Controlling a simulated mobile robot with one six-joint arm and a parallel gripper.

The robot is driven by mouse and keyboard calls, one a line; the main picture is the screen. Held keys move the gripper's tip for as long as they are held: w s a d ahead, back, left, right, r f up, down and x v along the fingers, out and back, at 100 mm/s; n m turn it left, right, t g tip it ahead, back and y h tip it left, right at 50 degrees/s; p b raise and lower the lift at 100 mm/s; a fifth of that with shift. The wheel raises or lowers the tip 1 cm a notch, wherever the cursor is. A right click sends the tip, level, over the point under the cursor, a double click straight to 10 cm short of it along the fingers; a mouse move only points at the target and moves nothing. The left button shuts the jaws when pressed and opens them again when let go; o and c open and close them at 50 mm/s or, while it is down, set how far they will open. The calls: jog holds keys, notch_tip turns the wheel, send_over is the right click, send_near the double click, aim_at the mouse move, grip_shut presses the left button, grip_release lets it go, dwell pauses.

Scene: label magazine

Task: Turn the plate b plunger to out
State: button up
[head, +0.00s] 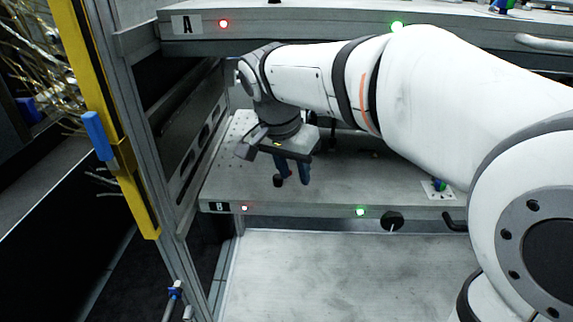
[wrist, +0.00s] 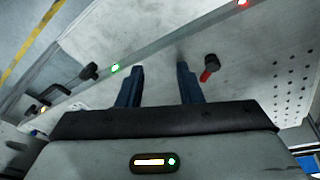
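Plate B (head: 335,190) is the lower grey shelf plate, marked with a B label (head: 218,207) on its front edge. A small dark-headed plunger (head: 278,181) stands on it near the front left. In the wrist view the plunger (wrist: 210,64) shows a black head and a red part on its stem, just right of the right finger. My gripper (head: 294,180) points down over the plate. In the wrist view its two blue fingers (wrist: 160,72) are apart with nothing between them. The plunger is outside the fingers, beside one of them; whether they touch is unclear.
The front edge of plate B carries a red light (head: 244,208), a green light (head: 360,211), a black knob (head: 392,221) and a dark handle (head: 455,221). Plate A (head: 290,22) lies close above my arm. A yellow post (head: 105,120) stands at left.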

jog(key=w+a+f+m+h+b, duration=0.15)
jog(key=a+f+m+b, duration=0.35)
jog(key=a, duration=0.7)
jog(key=n+b, duration=0.1)
jog(key=b, duration=0.3)
send_near(278, 176)
jog(key=shift+t, duration=0.4)
jog(key=x, duration=0.3)
jog(key=d+x, duration=0.1)
jog(key=x, duration=0.2)
jog(key=shift+w+d+r, duration=0.1)
jog(key=shift+w+r, duration=0.05)
jog(key=shift+r, duration=0.15)
jog(key=shift+w+d+f+b, duration=0.4)
jog(key=shift+d+f+b, duration=0.2)
jog(key=shift+f, duration=0.2)
jog(key=shift+w+d+f, duration=0.1)
jog(key=shift+w+f, duration=0.05)
jog(key=shift+f, duration=0.3)
jog(key=shift+c, duration=0.4)
grip_shut()
